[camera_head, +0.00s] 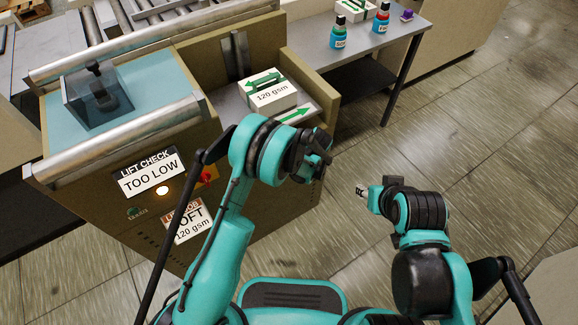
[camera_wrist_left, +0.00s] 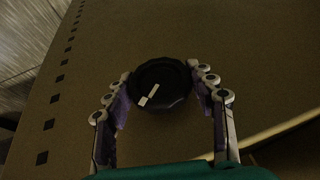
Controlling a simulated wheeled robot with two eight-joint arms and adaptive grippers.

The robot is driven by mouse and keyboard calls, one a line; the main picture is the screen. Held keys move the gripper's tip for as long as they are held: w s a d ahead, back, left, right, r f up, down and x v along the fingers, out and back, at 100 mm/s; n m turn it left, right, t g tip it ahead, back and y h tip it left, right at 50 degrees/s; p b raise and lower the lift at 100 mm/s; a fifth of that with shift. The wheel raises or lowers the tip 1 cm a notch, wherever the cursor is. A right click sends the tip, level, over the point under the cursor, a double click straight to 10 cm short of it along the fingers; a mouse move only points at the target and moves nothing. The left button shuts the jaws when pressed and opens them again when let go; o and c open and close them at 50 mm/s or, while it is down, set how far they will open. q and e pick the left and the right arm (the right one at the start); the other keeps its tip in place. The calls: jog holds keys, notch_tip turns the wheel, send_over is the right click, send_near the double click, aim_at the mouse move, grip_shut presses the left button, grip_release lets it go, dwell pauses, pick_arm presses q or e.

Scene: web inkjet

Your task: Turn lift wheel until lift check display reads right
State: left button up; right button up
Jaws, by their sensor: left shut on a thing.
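The lift check display (camera_head: 152,178) on the front of the brown machine reads TOO LOW. The lift wheel (camera_wrist_left: 163,84) is a round black knob with a white pointer mark, on the machine's brown side panel. In the left wrist view the two fingers of my left gripper (camera_wrist_left: 163,92) stand on either side of the wheel, shut on it. In the head view my left gripper (camera_head: 318,155) is at the machine's right side, and the arm hides the wheel. My right gripper (camera_head: 364,192) is above the floor, away from the machine; its fingers are too small to read.
A paper pack (camera_head: 270,92) lies on the machine's tray. Bottles (camera_head: 338,35) stand on a side table (camera_head: 375,50). Floor at right is clear.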

pick_arm(q)
jog(key=shift+m+g+y, duration=0.5)
jog(key=shift+g+y, duration=0.8)
jog(key=shift+y, duration=0.7)
jog(key=o, duration=1.2)
jog(key=v, duration=1.2)
jog(key=shift+d+f, duration=0.1)
jog(key=shift+d, duration=0.05)
